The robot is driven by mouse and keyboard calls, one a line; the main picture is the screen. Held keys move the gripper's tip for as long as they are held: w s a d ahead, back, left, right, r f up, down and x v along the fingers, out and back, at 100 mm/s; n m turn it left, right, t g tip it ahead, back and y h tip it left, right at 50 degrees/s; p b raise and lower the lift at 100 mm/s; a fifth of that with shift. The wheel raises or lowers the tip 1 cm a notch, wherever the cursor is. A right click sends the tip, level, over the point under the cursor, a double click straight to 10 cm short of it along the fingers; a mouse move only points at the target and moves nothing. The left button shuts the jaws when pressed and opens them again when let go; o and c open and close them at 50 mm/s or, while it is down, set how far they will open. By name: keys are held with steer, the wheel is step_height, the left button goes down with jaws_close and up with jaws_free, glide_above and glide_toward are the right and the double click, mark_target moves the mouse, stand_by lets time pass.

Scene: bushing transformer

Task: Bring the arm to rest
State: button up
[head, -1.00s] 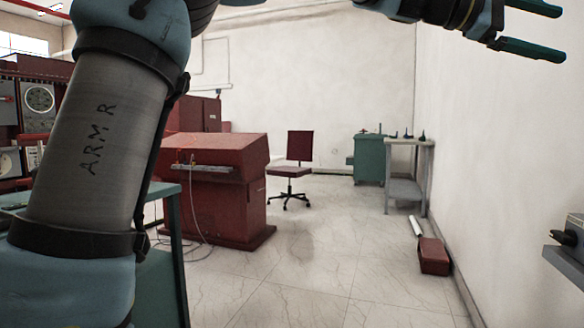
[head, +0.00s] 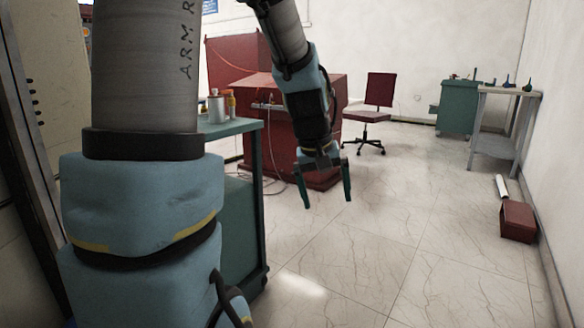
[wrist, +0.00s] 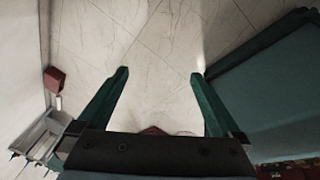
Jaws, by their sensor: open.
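My gripper (head: 327,190) hangs pointing down in the middle of the head view, in front of the red console. Its two green fingers are apart with nothing between them. In the wrist view the gripper (wrist: 160,75) is also open and empty, with pale floor tiles beyond the fingertips. My upper arm, marked ARM R, fills the left of the head view.
A teal workbench (head: 240,127) with cans and bottles stands left of the gripper. The red console (head: 252,90) is behind. A red chair (head: 370,110), teal cabinet (head: 457,107), grey table (head: 497,138) and red box (head: 518,220) stand farther right. The middle floor is clear.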

steer(key=s+a+f+g+y, duration=0.1)
steer(key=s+a+f, duration=0.25)
steer(key=a, duration=0.35)
steer(key=s+a+f+y, duration=0.1)
steer(key=s+a+f, duration=0.25)
steer(key=a, duration=0.35)
step_height(320, 180, up, 22)
steer(key=p, duration=2.1)
steer(key=shift+s+a+f+m, duration=0.15)
steer(key=shift+s+a+m, duration=0.15)
steer(key=shift+s+m, duration=0.1)
